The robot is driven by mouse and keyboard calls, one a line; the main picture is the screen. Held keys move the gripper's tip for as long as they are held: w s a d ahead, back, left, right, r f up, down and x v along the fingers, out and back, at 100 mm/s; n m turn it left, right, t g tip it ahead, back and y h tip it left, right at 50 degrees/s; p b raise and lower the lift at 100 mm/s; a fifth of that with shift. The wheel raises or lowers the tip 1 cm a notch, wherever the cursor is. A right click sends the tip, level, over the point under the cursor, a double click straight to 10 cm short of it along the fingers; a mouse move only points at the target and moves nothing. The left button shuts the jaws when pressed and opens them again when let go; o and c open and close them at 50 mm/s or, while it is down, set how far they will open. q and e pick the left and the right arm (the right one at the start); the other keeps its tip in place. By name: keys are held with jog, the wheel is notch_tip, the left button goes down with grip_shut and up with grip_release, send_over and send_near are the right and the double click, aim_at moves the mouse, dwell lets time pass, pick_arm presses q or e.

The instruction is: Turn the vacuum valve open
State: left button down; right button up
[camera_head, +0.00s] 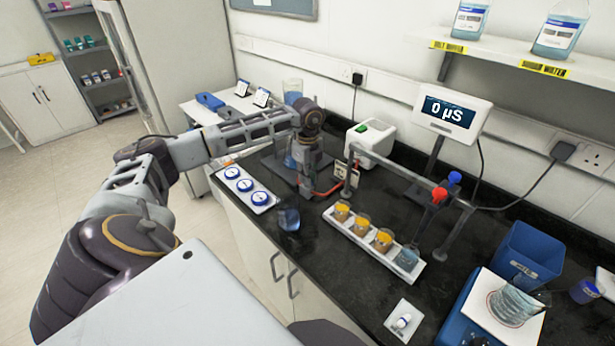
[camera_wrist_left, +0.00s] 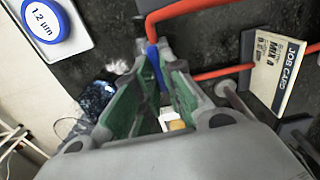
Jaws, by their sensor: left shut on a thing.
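The vacuum valve shows in the left wrist view as a narrow blue handle (camera_wrist_left: 153,62) beside red tubing (camera_wrist_left: 180,10). My left gripper (camera_wrist_left: 153,72) is shut on this handle, with its green-padded fingers on either side of it. In the head view my left gripper (camera_head: 306,190) points down at the bench, beside red tubing (camera_head: 327,190). The valve itself is hidden there behind the gripper, and its exact angle is hard to tell. My right gripper is not in view.
A job card (camera_wrist_left: 283,75) stands close to the right of the gripper. A white tray with round blue-lidded tins (camera_head: 246,189) lies left. A rack of orange-filled cups (camera_head: 361,225), a white box (camera_head: 370,143) and a meter (camera_head: 452,112) stand right.

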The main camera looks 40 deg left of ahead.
pick_arm(q)
jog(key=c, duration=1.5)
grip_release()
jog(key=shift+m, duration=0.4)
